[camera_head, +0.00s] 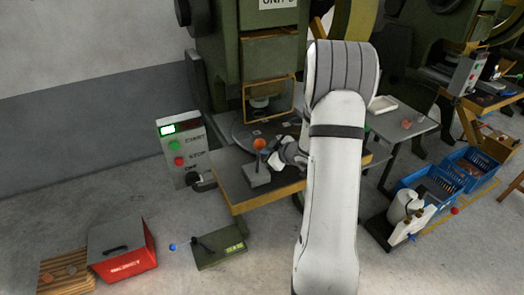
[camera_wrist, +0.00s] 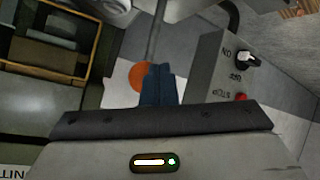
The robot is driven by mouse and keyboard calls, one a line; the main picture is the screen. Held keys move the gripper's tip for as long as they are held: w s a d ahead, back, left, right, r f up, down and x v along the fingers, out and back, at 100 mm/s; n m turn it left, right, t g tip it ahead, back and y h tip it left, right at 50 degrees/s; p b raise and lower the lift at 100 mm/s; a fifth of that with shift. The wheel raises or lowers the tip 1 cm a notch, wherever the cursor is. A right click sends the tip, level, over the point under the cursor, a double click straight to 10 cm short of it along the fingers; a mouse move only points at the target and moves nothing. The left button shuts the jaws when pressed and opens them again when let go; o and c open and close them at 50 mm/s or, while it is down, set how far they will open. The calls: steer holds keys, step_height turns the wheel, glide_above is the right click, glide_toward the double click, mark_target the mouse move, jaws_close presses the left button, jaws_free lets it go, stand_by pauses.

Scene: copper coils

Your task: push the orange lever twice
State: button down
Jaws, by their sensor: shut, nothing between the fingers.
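The orange lever knob (camera_head: 259,144) stands above a grey lever box (camera_head: 257,176) on the front of the wooden-edged press table. My gripper (camera_head: 276,158) is shut and empty, just right of the knob in the head view. In the wrist view the shut dark blue fingertips (camera_wrist: 160,70) overlap the right part of the orange knob (camera_wrist: 137,75). I cannot tell whether they touch it.
A control box (camera_head: 183,146) with a green and a red button stands left of the table. The green press (camera_head: 240,50) rises behind. A red box (camera_head: 122,250) and a green pedal (camera_head: 219,246) are on the floor. Blue crates (camera_head: 432,184) stand at right.

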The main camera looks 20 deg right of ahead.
mark_target(262, 141)
steer(key=shift+w+a+r+p, duration=0.15)
steer(key=shift+w+p, duration=0.25)
steer(key=shift+w, duration=0.55)
steer(key=shift+w+d+r+p, duration=0.1)
steer(key=shift+w+r+p, duration=0.2)
steer(key=shift+w, duration=0.65)
steer(key=shift+w+a+r+p, duration=0.15)
steer(key=shift+w+p, duration=0.3)
steer(key=shift+w, duration=0.5)
stand_by(2.1)
steer(key=shift+d, duration=0.1)
steer(key=s+f+b, duration=0.1)
steer(key=s+b, duration=0.1)
steer(key=s, duration=0.5)
steer(key=shift+s+d+f, duration=0.15)
steer(key=shift+s+f, duration=0.15)
stand_by(0.8)
steer(key=shift+s+d+f+b, duration=0.15)
steer(key=shift+s+b, duration=0.1)
steer(key=shift+s, duration=0.55)
steer(key=shift+s+a+f+b, duration=0.1)
steer(key=shift+s+f+b, duration=0.15)
steer(key=shift+s, duration=0.6)
steer(key=shift+s+d+f+b, duration=0.1)
steer(key=shift+s+b, duration=0.15)
steer(key=shift+s, duration=0.55)
